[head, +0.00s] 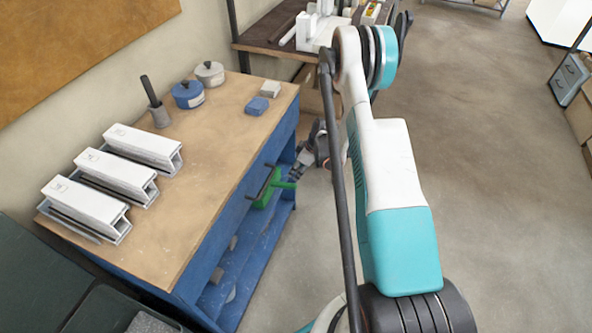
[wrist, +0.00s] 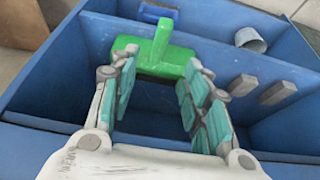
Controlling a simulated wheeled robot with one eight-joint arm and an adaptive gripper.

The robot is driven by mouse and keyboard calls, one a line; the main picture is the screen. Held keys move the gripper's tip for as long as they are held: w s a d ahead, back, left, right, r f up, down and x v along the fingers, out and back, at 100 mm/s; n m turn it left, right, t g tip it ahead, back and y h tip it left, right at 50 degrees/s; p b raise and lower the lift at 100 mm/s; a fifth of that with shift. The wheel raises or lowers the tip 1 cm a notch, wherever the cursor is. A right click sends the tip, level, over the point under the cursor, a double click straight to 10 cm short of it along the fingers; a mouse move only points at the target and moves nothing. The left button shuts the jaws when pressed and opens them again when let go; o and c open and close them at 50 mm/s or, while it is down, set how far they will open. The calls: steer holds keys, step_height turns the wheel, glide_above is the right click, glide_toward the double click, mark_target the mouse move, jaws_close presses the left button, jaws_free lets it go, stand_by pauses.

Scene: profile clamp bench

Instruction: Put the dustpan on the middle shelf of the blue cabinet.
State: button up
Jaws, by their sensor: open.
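The green dustpan (head: 266,190) shows at the open front of the blue cabinet (head: 216,262) under the bench top. In the wrist view the dustpan (wrist: 150,62) lies at the far ends of my fingers, its handle pointing up in the picture. My gripper (wrist: 160,66) is open, with one finger on each side of the dustpan's wide part. I cannot tell whether the fingers touch it. In the head view my gripper (head: 317,146) is small and partly hidden by my arm. The cabinet's shelves are only partly visible, and I cannot tell which one is beneath the dustpan.
Blue dividers split the cabinet space in the wrist view. A grey cup (wrist: 250,40), a blue object (wrist: 158,13) and two grey blocks (wrist: 243,85) sit there. White profiles (head: 130,160), a blue pot (head: 187,95) and a grey pot stand on the bench.

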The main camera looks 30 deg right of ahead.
mark_target(287, 184)
steer(key=shift+f, duration=0.4)
steer(key=b+x, duration=0.5)
steer(key=x, duration=0.8)
steer(key=shift+a+f, duration=0.15)
steer(key=shift+f, duration=0.2)
steer(key=shift+c, duration=0.3)
jaws_close()
